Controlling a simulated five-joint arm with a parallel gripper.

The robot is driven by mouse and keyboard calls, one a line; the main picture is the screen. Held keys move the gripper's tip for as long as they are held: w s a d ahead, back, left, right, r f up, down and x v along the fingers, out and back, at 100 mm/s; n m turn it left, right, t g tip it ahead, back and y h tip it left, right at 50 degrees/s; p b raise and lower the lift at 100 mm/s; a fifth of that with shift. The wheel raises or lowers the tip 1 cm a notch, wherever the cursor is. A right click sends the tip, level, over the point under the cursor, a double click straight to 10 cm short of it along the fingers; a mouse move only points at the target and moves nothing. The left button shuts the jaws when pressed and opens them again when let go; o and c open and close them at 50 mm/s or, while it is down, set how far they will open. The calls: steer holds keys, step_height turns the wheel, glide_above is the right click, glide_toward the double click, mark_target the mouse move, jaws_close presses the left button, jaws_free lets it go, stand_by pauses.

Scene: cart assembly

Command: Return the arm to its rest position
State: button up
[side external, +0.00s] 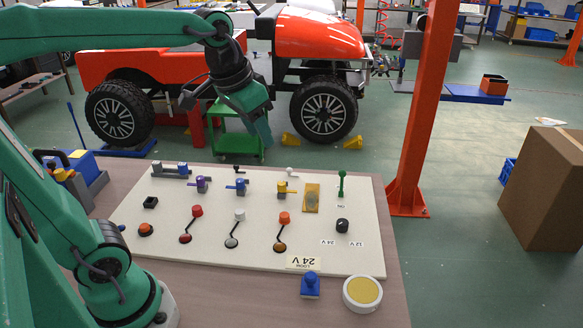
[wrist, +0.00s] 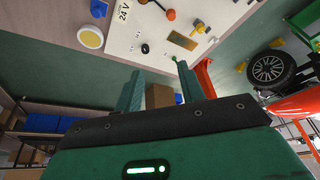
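My gripper (side external: 227,124) is raised in the air above the back part of the white control panel (side external: 330,262), apart from it. In the wrist view its two green fingers (wrist: 160,68) are spread with nothing held between them. The brown cardboard box (wrist: 158,96) shows through the gap, far behind. My green arm reaches in from the left of the side view. The panel lies on the table (side external: 388,250) and carries levers with red, white and orange knobs, small coloured valves and a black dial (side external: 342,225).
A blue knob-like piece (side external: 310,286) and a round yellow-topped piece (side external: 362,293) sit at the panel's front edge. A red vehicle (side external: 320,38) stands behind the table. An orange post (side external: 415,120) rises right of the table. The air around my gripper looks clear.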

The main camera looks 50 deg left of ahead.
steer(key=s+f+t, duration=0.1)
steer(key=s+f, duration=0.4)
steer(key=s, duration=0.5)
steer(key=shift+d+f+n, duration=0.25)
steer(key=shift+f+n, duration=0.05)
stand_by(1.6)
